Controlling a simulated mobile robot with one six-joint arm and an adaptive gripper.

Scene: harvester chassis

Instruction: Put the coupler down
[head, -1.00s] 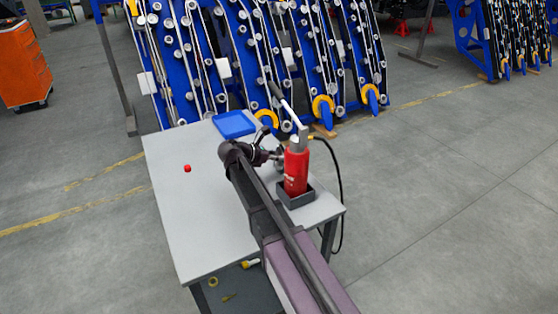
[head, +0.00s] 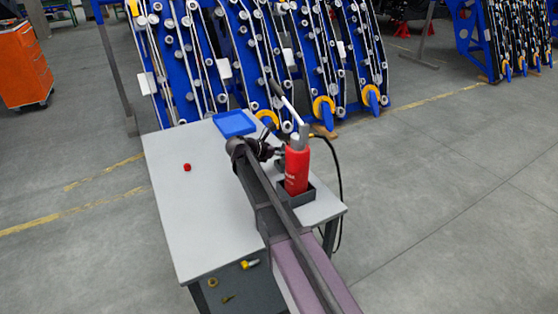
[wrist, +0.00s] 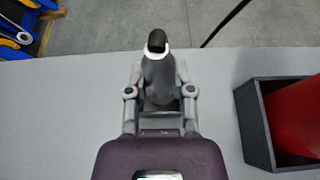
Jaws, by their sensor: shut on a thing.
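The coupler (wrist: 157,75) is a grey, rounded piece with a white ring and a dark end. In the wrist view it stands out beyond my gripper (wrist: 160,95), between the two fingers. My gripper is shut on it, over the grey table top. In the head view my gripper (head: 268,150) is just left of a red bottle (head: 297,170). There the coupler is too small and covered to make out clearly. I cannot tell whether it touches the table.
The bottle stands in a dark open holder (wrist: 253,128) close to the right of my gripper. A blue tray (head: 234,123) lies at the table's far edge. A small red piece (head: 187,167) lies at left. The table (head: 190,220) is mostly bare.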

